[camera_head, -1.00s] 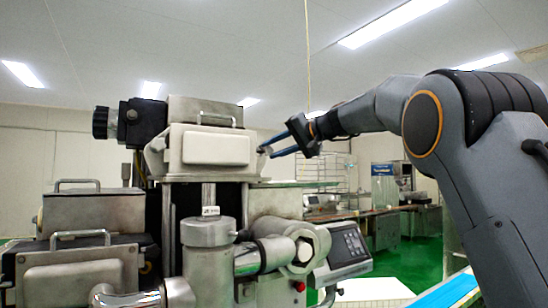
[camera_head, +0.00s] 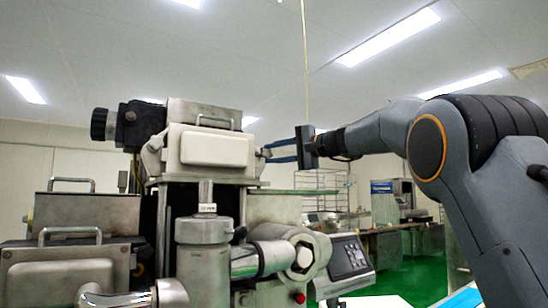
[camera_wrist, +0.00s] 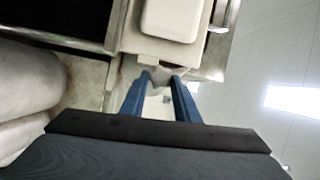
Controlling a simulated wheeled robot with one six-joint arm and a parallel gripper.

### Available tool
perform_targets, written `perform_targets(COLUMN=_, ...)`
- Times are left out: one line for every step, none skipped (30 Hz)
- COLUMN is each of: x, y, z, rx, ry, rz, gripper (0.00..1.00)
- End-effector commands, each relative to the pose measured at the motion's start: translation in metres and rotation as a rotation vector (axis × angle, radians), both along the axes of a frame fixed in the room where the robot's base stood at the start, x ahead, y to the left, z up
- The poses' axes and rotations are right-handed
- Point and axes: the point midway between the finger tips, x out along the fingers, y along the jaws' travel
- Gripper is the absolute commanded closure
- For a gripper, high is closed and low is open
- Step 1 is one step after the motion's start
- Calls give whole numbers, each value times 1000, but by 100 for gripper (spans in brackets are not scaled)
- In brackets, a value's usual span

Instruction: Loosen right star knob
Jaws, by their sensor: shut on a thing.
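The encrusting machine's cream upper housing (camera_head: 212,150) stands left of my arm in the head view. The right star knob (camera_wrist: 168,74) shows as a small grey piece at the housing's side in the wrist view, between the tips of my blue fingers. My gripper (camera_head: 267,154) reaches it from the right in the head view, with its fingers nearly level. In the wrist view my gripper (camera_wrist: 166,80) is shut on the knob, one finger on each side. The knob's far side and most of its star shape are hidden.
A steel plate (camera_head: 295,191) juts out below my gripper. A control panel (camera_head: 348,258) and a hex-ended pipe fitting (camera_head: 302,258) sit lower on the machine. A thin cord (camera_head: 305,60) hangs above my gripper. Open room lies right of the housing.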

Motion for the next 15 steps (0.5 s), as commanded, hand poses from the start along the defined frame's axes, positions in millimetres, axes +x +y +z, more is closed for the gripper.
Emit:
perform_targets(x=1, y=-2, z=1, rx=5, ry=-1, rz=-5, gripper=94)
perform_targets(x=1, y=-2, z=2, rx=5, ry=0, rz=-5, gripper=94)
perform_targets(x=1, y=-2, z=2, rx=7, ry=0, rz=-5, gripper=94)
perform_targets(x=1, y=-2, z=2, rx=7, ry=1, rz=-5, gripper=94)
perform_targets(x=1, y=-2, z=2, rx=7, ry=1, rz=-5, gripper=94)
perform_targets(x=1, y=-2, z=2, rx=7, ry=1, rz=-5, gripper=94)
perform_targets(x=1, y=-2, z=2, rx=7, ry=1, rz=-5, gripper=94)
perform_targets(x=1, y=-2, z=2, rx=7, ry=1, rz=-5, gripper=94)
perform_targets(x=1, y=-2, z=2, rx=7, ry=0, rz=-5, gripper=94)
perform_targets(x=1, y=-2, z=2, rx=7, ry=0, rz=-5, gripper=94)
perform_targets(x=1, y=-2, z=2, rx=7, ry=0, rz=-5, gripper=94)
perform_targets(x=1, y=-1, z=2, rx=7, ry=0, rz=-5, gripper=94)
perform_targets(x=1, y=-2, z=2, rx=7, ry=0, rz=-6, gripper=67)
perform_targets(x=1, y=-1, z=2, rx=7, ry=0, rz=-5, gripper=62)
perform_targets(x=1, y=-1, z=2, rx=6, ry=1, rz=-5, gripper=55)
